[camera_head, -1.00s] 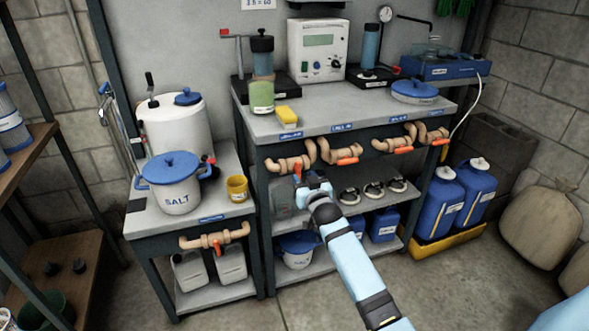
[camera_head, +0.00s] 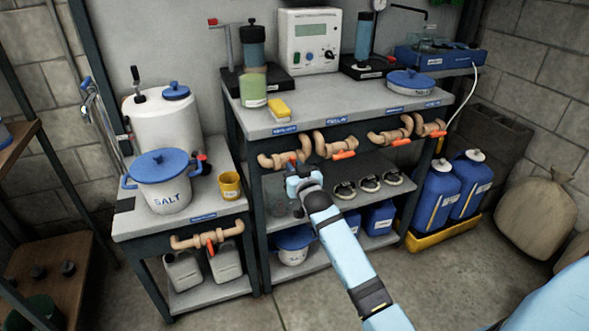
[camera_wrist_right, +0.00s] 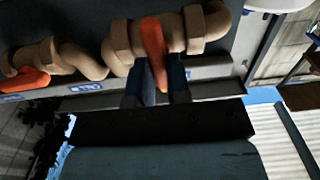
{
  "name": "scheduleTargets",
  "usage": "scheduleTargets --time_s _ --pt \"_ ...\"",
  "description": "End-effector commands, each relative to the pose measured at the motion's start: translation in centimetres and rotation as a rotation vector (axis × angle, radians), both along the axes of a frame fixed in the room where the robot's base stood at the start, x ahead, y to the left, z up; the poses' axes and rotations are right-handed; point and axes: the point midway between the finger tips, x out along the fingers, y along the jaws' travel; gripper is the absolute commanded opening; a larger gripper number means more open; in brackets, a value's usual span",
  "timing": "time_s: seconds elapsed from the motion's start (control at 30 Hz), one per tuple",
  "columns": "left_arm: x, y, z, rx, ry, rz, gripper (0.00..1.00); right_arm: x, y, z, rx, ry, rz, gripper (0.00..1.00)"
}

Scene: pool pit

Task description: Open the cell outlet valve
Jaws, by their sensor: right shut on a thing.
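Tan pipe valves with orange handles run under the front edge of the workbench (camera_head: 275,120). My right gripper (camera_head: 294,173) is at the leftmost bench valve (camera_head: 270,161). In the right wrist view, the gripper (camera_wrist_right: 156,88) is shut on that valve's orange handle (camera_wrist_right: 153,42), its blue fingers on either side. The handle lies across the tan pipe, slightly tilted. The handles of the other bench valves, such as the neighbouring one (camera_head: 344,155), lie along their pipes. The small blue labels are too blurred to read. My left gripper is not in view.
A lower table (camera_head: 130,222) at left holds a salt pot (camera_head: 163,190) and yellow cup (camera_head: 230,185), with another orange-handled valve (camera_head: 208,237) below. Floor in front is open.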

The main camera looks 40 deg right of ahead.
Motion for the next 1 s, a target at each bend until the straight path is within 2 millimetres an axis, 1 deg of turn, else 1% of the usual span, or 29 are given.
scheduleTargets --time_s 0.23,0.33,0.37,0.43,0.57,1.0 --pt "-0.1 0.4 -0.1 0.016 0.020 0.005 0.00 0.0 0.0 0.1 -0.035 0.009 0.000 0.00" --pt "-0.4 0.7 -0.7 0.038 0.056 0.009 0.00 0.0 0.1 0.2 -0.076 0.019 0.000 0.00" --pt "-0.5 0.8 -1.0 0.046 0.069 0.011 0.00 0.0 0.1 0.3 -0.093 0.023 0.000 0.00" --pt "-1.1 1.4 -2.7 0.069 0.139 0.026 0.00 0.0 0.1 0.3 -0.136 0.035 0.001 0.00" --pt "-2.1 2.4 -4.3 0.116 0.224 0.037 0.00 0.0 0.2 0.4 -0.237 0.059 0.001 0.00" --pt "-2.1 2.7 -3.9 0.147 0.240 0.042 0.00 0.1 0.4 0.1 -0.643 0.154 0.000 0.00"
